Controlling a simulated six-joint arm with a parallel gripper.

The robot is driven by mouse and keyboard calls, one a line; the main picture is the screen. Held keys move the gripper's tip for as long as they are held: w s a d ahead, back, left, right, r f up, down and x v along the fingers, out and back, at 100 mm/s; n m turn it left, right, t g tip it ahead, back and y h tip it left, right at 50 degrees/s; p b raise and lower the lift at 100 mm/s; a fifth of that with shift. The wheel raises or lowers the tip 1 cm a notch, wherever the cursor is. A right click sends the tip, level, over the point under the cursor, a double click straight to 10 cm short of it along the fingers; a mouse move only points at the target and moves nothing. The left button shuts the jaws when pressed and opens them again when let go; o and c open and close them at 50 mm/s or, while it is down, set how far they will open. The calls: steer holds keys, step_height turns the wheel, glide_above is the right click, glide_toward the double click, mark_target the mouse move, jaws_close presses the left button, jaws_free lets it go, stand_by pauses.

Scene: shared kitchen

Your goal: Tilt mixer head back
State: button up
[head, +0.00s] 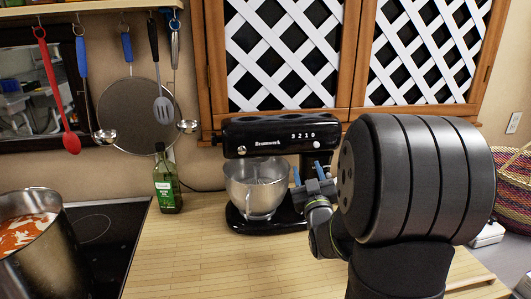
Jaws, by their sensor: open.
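A black stand mixer (270,135) stands on the wooden counter against the back wall. Its head is level, lowered over a steel bowl (256,192) on the black base. A whisk shows faintly inside the bowl. My gripper (310,172), with blue fingertips, is in front of the right side of the mixer, near the head's lower edge and the column. It is open and nothing shows between its fingers. I cannot tell whether it touches the mixer. My arm hides part of the mixer's right side and base.
A green bottle (167,180) stands left of the mixer. A steel pot (38,245) with red soup is on the black hob (97,228). Utensils hang at upper left. Lattice-door cabinets (290,60) hang close above the mixer. The counter (205,260) in front is clear.

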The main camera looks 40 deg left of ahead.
steer(key=s+a+f+m+y, duration=0.1)
steer(key=s+a, duration=0.3)
steer(key=s, duration=0.8)
steer(key=m, duration=0.1)
glide_toward(242, 152)
steer(key=shift+y, duration=0.4)
steer(key=x, duration=0.8)
steer(key=shift+w+a+f, duration=0.1)
steer(key=shift+w+f, duration=0.05)
steer(key=shift+w, duration=0.2)
steer(key=shift+c, duration=0.3)
jaws_close()
